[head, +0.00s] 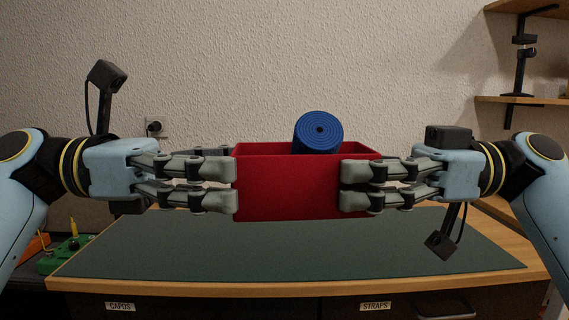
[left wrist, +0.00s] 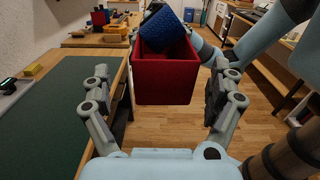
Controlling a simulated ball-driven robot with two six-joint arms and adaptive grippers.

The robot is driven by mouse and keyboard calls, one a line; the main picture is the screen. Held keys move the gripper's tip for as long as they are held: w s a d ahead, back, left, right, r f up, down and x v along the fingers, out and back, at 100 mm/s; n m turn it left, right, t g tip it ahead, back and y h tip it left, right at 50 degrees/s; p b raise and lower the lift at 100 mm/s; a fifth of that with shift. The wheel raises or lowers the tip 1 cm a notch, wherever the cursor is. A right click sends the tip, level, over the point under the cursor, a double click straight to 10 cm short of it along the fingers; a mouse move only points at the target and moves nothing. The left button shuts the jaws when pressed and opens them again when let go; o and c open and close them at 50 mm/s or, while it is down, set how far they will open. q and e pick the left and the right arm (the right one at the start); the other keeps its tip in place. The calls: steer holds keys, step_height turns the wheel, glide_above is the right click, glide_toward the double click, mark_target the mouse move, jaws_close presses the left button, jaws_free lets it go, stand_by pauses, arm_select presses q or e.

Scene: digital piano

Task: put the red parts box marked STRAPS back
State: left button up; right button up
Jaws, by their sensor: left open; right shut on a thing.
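The red parts box (head: 290,188) is held up in the air in front of the bench, level, with a rolled blue mat (head: 312,130) sticking out of its open top. My right gripper (head: 362,187) is shut on the box's right end. My left gripper (head: 228,186) is open at the box's left end; I cannot tell whether its fingers touch it. In the left wrist view the box (left wrist: 166,80) stands between the spread fingers, beyond their tips. The STRAPS label (head: 375,306) is on the bench front at lower right; no label shows on the box.
The bench (head: 300,288) carries a dark green mat (head: 300,255), mostly bare. A CAPUS label (head: 120,306) is on its front at left. A green object with yellow and orange parts (head: 68,258) is at far left. Wooden shelves (head: 530,100) hang at right.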

mark_target(290, 165)
arm_select(q)
steer(key=d, duration=0.6)
steer(key=shift+w+d, duration=0.15)
steer(key=shift+d, duration=0.1)
steer(key=shift+c, duration=0.2)
arm_select(e)
steer(key=shift+r, duration=0.1)
arm_select(q)
steer(key=shift+w, duration=0.1)
steer(key=c, duration=1.1)
arm_select(e)
steer(key=shift+o, duration=0.2)
steer(key=shift+s, duration=0.15)
arm_select(q)
steer(key=shift+c, duration=0.4)
arm_select(e)
steer(key=o, duration=1.2)
steer(key=shift+o, duration=0.4)
steer(key=shift+d, duration=0.1)
